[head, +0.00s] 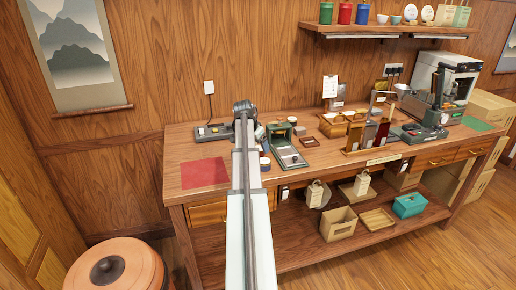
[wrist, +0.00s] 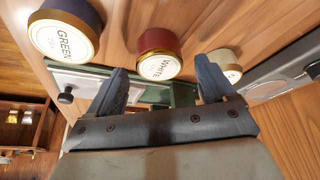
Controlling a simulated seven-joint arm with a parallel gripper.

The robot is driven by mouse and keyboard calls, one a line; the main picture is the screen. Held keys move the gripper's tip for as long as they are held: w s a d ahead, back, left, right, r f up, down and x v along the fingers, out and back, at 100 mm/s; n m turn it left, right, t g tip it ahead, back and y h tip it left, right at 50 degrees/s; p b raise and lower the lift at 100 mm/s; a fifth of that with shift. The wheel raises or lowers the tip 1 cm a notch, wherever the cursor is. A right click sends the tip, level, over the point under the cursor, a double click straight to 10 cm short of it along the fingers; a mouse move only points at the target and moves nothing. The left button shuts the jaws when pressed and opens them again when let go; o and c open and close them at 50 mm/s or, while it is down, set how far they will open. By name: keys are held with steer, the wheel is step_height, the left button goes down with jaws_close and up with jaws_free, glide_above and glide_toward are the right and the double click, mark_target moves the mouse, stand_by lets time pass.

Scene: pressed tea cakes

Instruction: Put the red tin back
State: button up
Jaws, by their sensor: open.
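A red tin (wrist: 158,42) with a gold rim and a cream lid lettered WHITE shows at the top middle of the wrist view. My gripper (wrist: 162,70) is open, its two dark fingers apart, with the tin's lid in the picture just beyond the gap between them. Nothing is held. I cannot make out this tin in the head view, where my arm covers part of the bench. Another red canister (head: 345,14) stands on the wall shelf (head: 390,29) between a green and a blue one.
A dark blue tin lettered GREEN (wrist: 65,28) is left of the red tin, and another cream-lidded tin (wrist: 224,62) is right of it. A green device (head: 288,155) stands right of my arm. A red mat (head: 204,173) lies bare at the bench's left.

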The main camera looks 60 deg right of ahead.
steer(key=v, duration=1)
steer(key=shift+r, duration=0.2)
steer(key=shift+w, duration=0.1)
